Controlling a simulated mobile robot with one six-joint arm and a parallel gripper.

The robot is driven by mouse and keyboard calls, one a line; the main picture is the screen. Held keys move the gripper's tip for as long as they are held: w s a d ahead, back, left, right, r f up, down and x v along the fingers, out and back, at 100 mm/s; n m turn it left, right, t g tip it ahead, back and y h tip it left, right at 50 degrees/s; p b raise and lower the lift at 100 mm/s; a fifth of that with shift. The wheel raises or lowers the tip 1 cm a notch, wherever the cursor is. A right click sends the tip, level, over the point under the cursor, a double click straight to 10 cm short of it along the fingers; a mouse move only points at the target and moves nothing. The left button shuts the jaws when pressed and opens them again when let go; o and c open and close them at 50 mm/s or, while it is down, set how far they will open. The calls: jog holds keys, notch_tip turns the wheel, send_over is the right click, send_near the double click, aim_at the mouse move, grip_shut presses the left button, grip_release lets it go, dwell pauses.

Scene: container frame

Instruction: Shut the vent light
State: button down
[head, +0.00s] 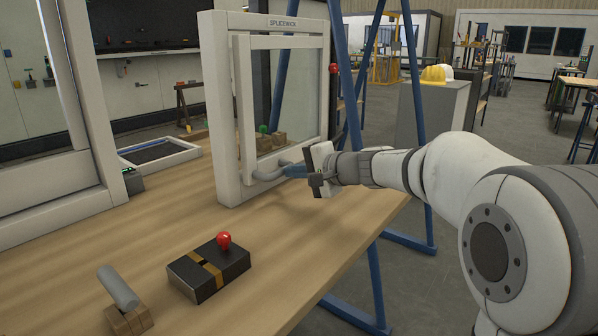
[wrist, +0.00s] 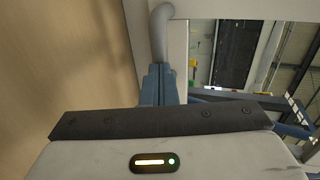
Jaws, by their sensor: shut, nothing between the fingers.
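The vent light is a pale glazed sash (head: 243,110) in an upright white frame (head: 220,115) labelled SPLICEWICK, standing on the wooden bench. I cannot tell how wide any gap between sash and frame is. A grey curved handle (head: 266,175) sits at the sash's bottom edge; it also shows in the wrist view (wrist: 162,30). My gripper (head: 291,171) has its blue fingers shut and empty, with the tips right at the handle. In the wrist view the fingers (wrist: 157,85) are together just below the handle's end. I cannot tell whether they touch it.
A larger pale frame (head: 95,130) stands at the left. A black box with a red knob (head: 210,268) and a grey cylinder on a wooden block (head: 118,287) lie at the front. A flat frame (head: 155,152) lies behind. Blue trestle posts (head: 350,80) stand beside the bench.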

jog(key=shift+w+a, duration=0.1)
jog(key=shift+a, duration=0.1)
jog(key=shift+d, duration=0.35)
jog(key=f+p+v, duration=0.1)
jog(key=p+v, duration=0.1)
jog(key=v, duration=1.2)
jog(key=s+d+r+n+g+h+p, duration=0.2)
jog(key=s+d+r+h+p, duration=0.1)
jog(key=s+p, duration=0.5)
jog(key=s+d+r+n+g+h+p, duration=0.1)
jog(key=s+d+r+h+p, duration=0.3)
jog(key=s+p, duration=0.4)
jog(key=s+d+r+n+g+h+p, duration=0.2)
jog(key=s+p, duration=0.7)
jog(key=p, duration=0.5)
jog(key=d+r+n+h, duration=0.1)
jog(key=r+h, duration=0.1)
jog(key=h, duration=0.1)
jog(key=shift+d+n+g, duration=0.25)
jog(key=shift+n+g, duration=0.05)
jog(key=shift+n, duration=0.1)
